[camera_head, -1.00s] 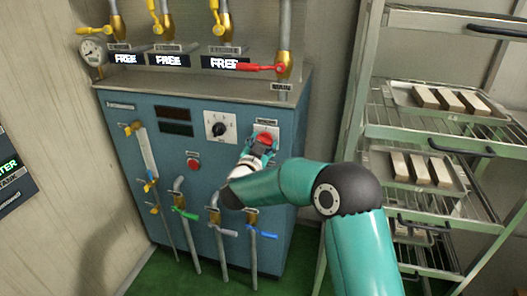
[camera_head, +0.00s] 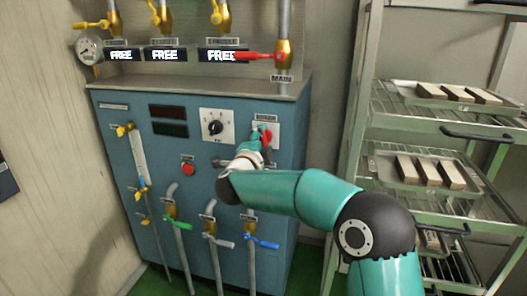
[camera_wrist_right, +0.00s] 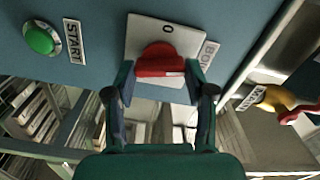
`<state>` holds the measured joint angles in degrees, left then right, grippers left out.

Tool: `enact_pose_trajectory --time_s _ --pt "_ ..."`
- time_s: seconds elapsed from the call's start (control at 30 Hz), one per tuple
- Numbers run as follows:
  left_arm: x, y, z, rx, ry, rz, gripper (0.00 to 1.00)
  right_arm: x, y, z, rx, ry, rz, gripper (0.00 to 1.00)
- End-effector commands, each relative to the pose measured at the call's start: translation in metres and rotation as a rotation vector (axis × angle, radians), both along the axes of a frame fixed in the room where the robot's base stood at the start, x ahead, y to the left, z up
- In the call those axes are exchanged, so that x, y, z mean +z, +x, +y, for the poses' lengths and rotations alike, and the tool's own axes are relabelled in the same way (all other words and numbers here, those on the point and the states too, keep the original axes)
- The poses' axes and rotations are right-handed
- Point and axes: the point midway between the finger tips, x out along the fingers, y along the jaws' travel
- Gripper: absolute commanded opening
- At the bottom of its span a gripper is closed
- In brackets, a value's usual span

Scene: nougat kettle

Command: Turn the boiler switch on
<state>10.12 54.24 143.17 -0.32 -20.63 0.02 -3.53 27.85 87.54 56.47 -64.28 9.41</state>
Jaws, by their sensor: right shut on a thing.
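The boiler switch (camera_head: 267,138) is a red knob on a pale square plate at the upper right of the blue cabinet front. In the head view its red part stands roughly upright. The wrist view shows the red knob (camera_wrist_right: 160,62) close up, with a "0" mark on its plate (camera_wrist_right: 185,32) and a partly hidden boiler label beside it. My right gripper (camera_head: 262,143) is shut on the knob, with its two fingers (camera_wrist_right: 160,82) at the knob's two ends. The fingers partly cover the switch in the head view. My left gripper is not in view.
A black dial (camera_head: 216,127) and a red button (camera_head: 188,169) are left of the switch. A green start button (camera_wrist_right: 41,40) shows in the wrist view. A red-handled main valve (camera_head: 262,57) is above. A metal rack (camera_head: 368,130) with trays of bars stands at right.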

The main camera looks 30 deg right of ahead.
Motion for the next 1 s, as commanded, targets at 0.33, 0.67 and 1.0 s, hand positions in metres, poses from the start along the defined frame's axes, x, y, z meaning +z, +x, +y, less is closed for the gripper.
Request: enact_pose_trajectory --time_s 0.33,0.67,1.0 --pt "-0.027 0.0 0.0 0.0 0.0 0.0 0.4 -0.01 0.0 0.002 0.0 0.151 -0.159 0.19" --pt "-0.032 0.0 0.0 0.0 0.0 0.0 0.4 -0.009 0.0 0.001 0.0 0.196 -0.21 0.19" --pt "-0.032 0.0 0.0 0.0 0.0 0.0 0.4 -0.009 0.0 0.001 -0.001 0.199 -0.212 0.19"
